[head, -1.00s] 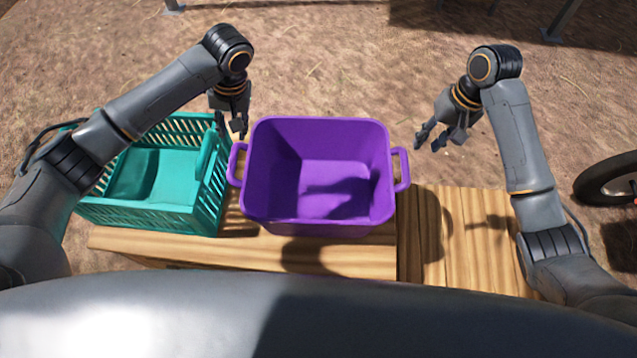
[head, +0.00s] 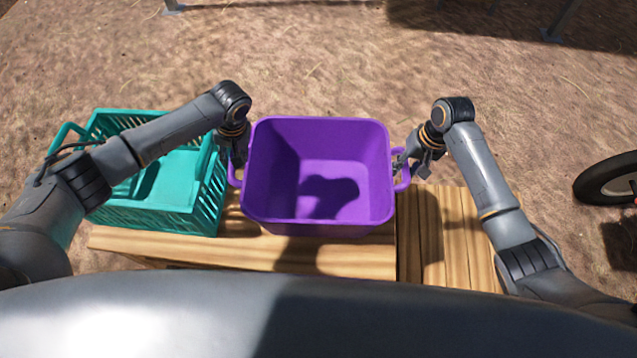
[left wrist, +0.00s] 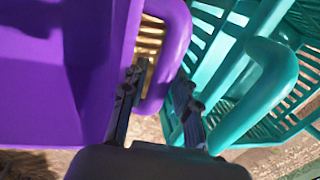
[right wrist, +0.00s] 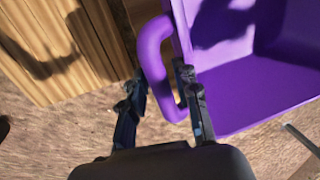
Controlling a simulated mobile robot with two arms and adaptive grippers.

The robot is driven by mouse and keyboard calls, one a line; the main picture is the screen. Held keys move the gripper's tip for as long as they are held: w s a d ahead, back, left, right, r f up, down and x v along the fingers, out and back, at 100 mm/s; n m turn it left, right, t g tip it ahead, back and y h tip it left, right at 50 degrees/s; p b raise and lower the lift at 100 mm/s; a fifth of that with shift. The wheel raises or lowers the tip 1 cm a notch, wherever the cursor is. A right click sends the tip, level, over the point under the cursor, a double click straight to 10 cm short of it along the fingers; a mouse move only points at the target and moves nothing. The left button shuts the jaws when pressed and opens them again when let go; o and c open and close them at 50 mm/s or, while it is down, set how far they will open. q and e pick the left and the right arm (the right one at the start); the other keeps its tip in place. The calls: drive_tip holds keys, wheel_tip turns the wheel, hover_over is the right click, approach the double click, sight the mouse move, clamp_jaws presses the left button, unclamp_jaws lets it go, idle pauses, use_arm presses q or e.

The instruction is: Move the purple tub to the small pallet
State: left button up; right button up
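The purple tub (head: 318,215) stands upright and empty on a wooden surface (head: 330,255), with a loop handle on its left and right sides. My left gripper (head: 238,160) is at the tub's left handle; in the left wrist view its open fingers (left wrist: 158,100) are on either side of that handle (left wrist: 170,50). My right gripper (head: 405,163) is at the right handle; in the right wrist view its fingers (right wrist: 163,95) are apart, with the handle (right wrist: 152,50) between them. Neither gripper visibly clamps. A slatted wooden surface (head: 455,225), possibly the small pallet, adjoins on the right.
A teal slatted basket (head: 165,215) stands close to the tub's left, beside my left gripper. A wheel (head: 605,182) is on the ground at far right. Bare dirt lies beyond the tub, with metal legs (head: 555,25) at the top.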

use_arm(q)
drive_tip(key=shift+c, duration=0.4)
use_arm(e)
drive_tip(key=shift+c, duration=0.4)
use_arm(q)
clamp_jaws()
use_arm(e)
clamp_jaws()
use_arm(q)
drive_tip(key=shift+w+r, duration=0.1)
drive_tip(key=shift+r, duration=0.1)
use_arm(e)
drive_tip(key=shift+r, duration=0.15)
